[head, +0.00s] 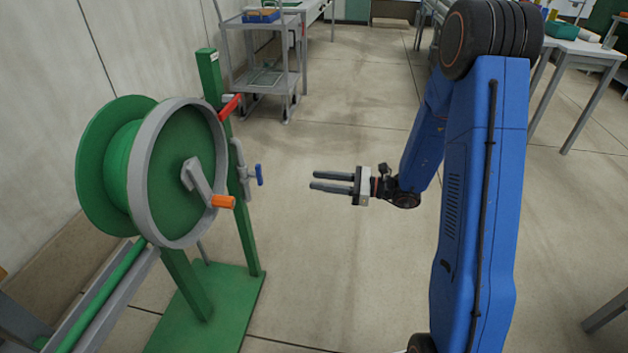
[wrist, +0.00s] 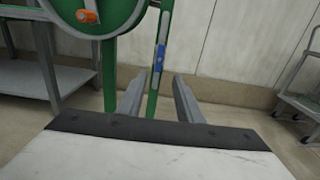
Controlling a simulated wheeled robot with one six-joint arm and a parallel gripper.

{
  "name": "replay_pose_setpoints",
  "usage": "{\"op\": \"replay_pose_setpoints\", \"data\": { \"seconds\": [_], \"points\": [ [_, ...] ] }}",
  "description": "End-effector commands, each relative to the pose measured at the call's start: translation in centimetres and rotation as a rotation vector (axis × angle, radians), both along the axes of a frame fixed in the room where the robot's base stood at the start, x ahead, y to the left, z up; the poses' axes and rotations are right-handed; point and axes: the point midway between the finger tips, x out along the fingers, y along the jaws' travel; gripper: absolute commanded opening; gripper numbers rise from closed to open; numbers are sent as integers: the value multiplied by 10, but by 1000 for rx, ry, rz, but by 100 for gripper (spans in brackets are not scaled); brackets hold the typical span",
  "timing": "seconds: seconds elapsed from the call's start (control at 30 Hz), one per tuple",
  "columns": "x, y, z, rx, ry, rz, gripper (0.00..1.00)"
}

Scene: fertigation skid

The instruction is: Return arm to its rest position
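My blue arm (head: 480,190) stands at the right of the head view and bends down toward the middle. My gripper (head: 312,181) points left, with its two dark fingers apart and nothing between them. It hangs over bare floor, to the right of the green hose reel (head: 117,165) and apart from it. In the wrist view the two grey fingers (wrist: 155,92) are also spread and empty, below the reel's green post and a blue handle (wrist: 158,52).
The reel has an orange crank knob (head: 223,201), a red lever (head: 230,107) and a blue valve handle (head: 259,174) on its post. A grey cart (head: 262,75) stands behind. A white table (head: 590,48) is at the back right. The central floor is clear.

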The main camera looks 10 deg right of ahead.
Motion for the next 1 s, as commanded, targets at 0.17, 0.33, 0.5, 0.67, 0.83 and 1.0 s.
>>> {"op": "replay_pose_setpoints", "data": {
  "seconds": [0.17, 0.33, 0.5, 0.67, 0.83, 1.0],
  "points": [
    [-1, -1, 0, 0, 0, 1, 33],
    [-1, -1, 0, 0, 0, 1, 33],
    [-1, -1, 1, -2, -2, 2, 33],
    [-15, 6, 12, -37, -34, 51, 33],
    [-54, 22, 36, -141, -123, 178, 33],
    [-99, 32, 54, -270, -225, 314, 33]
  ]
}}
